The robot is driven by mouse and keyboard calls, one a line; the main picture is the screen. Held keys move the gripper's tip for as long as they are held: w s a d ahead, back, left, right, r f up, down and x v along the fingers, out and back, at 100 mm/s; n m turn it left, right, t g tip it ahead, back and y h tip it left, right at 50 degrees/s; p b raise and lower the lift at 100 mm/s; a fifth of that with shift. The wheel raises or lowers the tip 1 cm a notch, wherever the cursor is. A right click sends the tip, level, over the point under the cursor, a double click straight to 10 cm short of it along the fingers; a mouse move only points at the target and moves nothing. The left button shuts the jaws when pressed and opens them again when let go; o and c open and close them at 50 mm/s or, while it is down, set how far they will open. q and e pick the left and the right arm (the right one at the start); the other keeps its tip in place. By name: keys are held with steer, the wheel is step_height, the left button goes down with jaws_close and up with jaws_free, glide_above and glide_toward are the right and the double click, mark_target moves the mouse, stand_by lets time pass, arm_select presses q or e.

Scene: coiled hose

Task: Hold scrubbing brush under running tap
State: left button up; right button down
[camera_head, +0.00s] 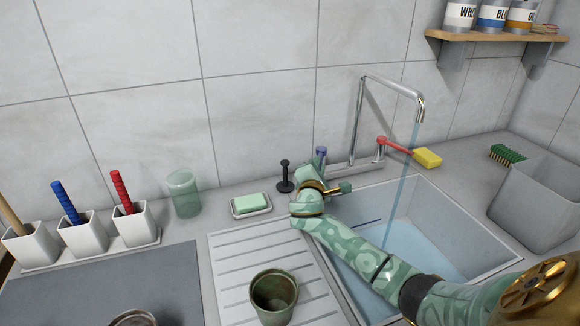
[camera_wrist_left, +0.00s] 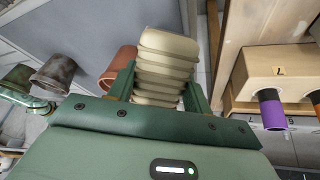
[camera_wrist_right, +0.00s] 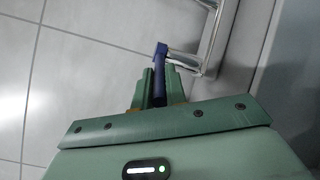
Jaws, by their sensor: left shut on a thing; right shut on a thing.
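The scrubbing brush with green bristles (camera_head: 508,153) lies on the counter at the right, behind the sink. Water (camera_head: 404,190) runs from the chrome tap spout (camera_head: 420,108) into the sink. My right gripper (camera_wrist_right: 160,92) is shut on the blue tap handle (camera_wrist_right: 161,60). In the head view my right arm crosses the sink to that handle (camera_head: 321,155) and partly hides the fingers. My left gripper (camera_wrist_left: 165,85) shows only in its wrist view. It is shut on a stack of beige, rounded, ribbed pieces (camera_wrist_left: 165,65), away from the brush.
A soap dish (camera_head: 250,204), a dark green pot (camera_head: 274,296) and a glass (camera_head: 183,193) stand left. The sink (camera_head: 470,225) holds water.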

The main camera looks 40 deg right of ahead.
arm_select(q)
step_height(320, 180, up, 2)
steer(key=shift+r+p, duration=0.1)
steer(key=shift+p, duration=0.65)
arm_select(e)
steer(key=shift+s+d+r+n+t+y, duration=0.2)
steer(key=shift+s+d+n+t+y, duration=0.25)
steer(key=shift+n+t+y, duration=0.25)
arm_select(q)
steer(key=shift+s+r, duration=0.1)
steer(key=shift+r, duration=0.1)
steer(key=shift+f, duration=0.15)
arm_select(e)
steer(key=shift+s+d+f+n+t+y, duration=0.15)
steer(key=shift+f+n+t+y, duration=0.1)
steer(key=shift+n+t+y, duration=0.15)
steer(key=c, duration=1.4)
jaws_free()
steer(key=shift+c, duration=0.2)
